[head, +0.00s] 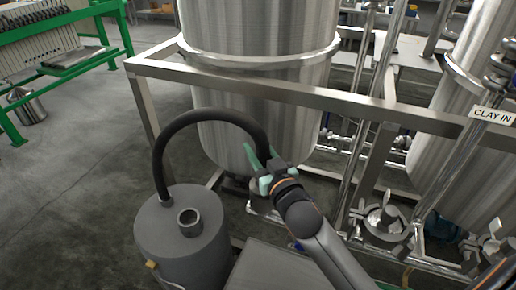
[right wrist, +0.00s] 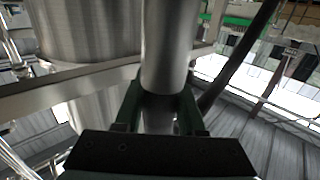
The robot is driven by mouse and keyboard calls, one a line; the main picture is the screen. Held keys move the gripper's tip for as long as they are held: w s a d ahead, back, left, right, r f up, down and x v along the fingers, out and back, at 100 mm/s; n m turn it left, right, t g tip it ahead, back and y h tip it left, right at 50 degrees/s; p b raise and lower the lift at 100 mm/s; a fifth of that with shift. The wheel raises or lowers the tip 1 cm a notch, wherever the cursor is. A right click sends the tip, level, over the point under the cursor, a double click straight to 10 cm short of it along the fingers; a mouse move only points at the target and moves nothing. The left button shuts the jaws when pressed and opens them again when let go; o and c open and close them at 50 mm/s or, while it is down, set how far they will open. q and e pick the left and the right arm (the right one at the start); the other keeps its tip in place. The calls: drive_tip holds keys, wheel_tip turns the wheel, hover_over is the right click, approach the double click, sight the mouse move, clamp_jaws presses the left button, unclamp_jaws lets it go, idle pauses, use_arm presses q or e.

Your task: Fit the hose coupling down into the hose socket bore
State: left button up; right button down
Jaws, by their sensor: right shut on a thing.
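The hose socket (head: 190,223) is a short grey upright tube with an open dark bore, on top of a grey drum. A black hose (head: 198,116) rises from the drum's lid and arches right to my right gripper (head: 264,163). The right gripper, with green fingers, is up and to the right of the socket, clear of it. In the right wrist view, its fingers are shut on a smooth grey cylinder, the hose coupling (right wrist: 168,55). In the head view the coupling is mostly hidden by the gripper. My left gripper is not in view.
The grey drum (head: 175,250) stands on the floor at lower left. A large steel tank (head: 262,100) and a steel frame rail (head: 300,98) stand behind the gripper. Pipes and valves (head: 383,222) are at right. Open floor (head: 70,190) lies left of the drum.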

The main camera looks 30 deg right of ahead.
drive_tip(key=shift+f+b, duration=0.35)
drive_tip(key=shift+f, duration=0.1)
drive_tip(key=c, duration=0.5)
unclamp_jaws()
drive_tip(key=shift+o, duration=0.4)
drive_tip(key=shift+f, duration=0.2)
drive_tip(key=s, duration=1.2)
drive_tip(key=shift+s+a+r, duration=0.15)
drive_tip(key=shift+s+a, duration=0.1)
drive_tip(key=shift+a, duration=0.1)
